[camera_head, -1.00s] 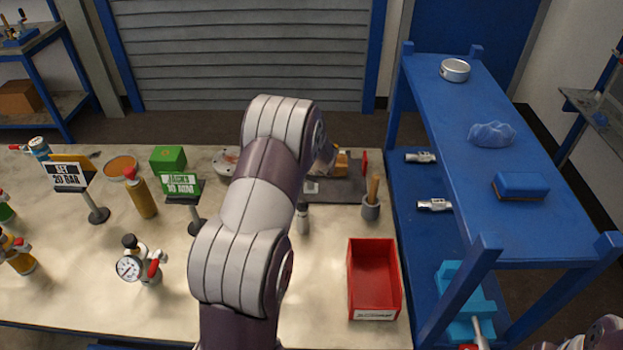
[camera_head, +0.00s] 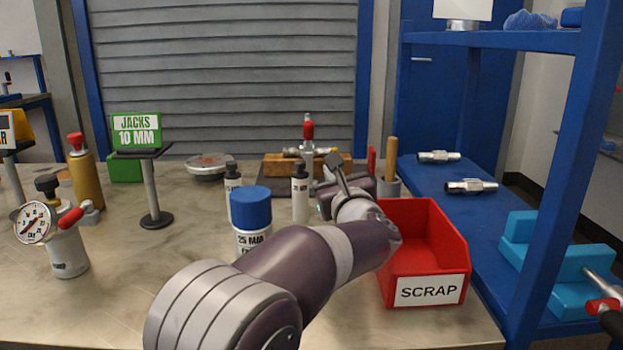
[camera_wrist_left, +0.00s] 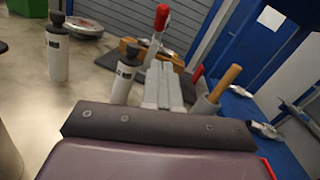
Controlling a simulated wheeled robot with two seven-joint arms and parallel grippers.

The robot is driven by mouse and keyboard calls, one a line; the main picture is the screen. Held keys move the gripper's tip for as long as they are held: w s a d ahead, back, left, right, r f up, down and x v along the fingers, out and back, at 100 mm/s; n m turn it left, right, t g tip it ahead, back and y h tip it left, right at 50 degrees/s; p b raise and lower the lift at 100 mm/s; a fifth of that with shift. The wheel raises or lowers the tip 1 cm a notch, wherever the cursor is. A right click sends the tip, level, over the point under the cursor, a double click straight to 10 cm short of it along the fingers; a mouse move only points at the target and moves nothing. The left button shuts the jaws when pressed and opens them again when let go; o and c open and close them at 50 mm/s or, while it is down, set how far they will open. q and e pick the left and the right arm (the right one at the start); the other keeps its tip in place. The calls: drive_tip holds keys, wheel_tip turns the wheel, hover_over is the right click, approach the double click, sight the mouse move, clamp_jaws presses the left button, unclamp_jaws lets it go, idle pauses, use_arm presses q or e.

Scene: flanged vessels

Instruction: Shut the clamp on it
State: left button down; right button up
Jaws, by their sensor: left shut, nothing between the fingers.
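A clamp with an upright red handle (camera_head: 308,130) stands at the back of the bench, on a dark plate (camera_head: 272,190). The red handle also stands up in the left wrist view (camera_wrist_left: 161,17). A tan-orange block (camera_head: 281,166) lies beside the clamp, and it shows in the left wrist view (camera_wrist_left: 130,48). What the clamp bears on is too small to tell. My left gripper (camera_head: 334,160) is shut and empty, in front of the clamp and slightly right in the head view. Its closed fingers (camera_wrist_left: 165,88) point toward the clamp and hide its lower part. My right gripper is out of view.
Dark-capped white bottles (camera_head: 300,195) stand close in front of the clamp; a blue-capped can (camera_head: 251,222) is nearer. A red scrap bin (camera_head: 428,290) and a grey pot with a wooden-handled tool (camera_head: 390,187) are to the right. The bench's middle left is fairly clear.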

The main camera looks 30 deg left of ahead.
use_arm(q)
approach(311, 131)
wheel_tip(311, 131, down, 2)
drive_tip(key=w+a, duration=0.1)
drive_tip(key=w, duration=0.1)
drive_tip(key=shift+w+a+r+p, duration=0.8)
drive_tip(key=shift+w+a+r, duration=0.35)
drive_tip(key=shift+a+r, duration=0.25)
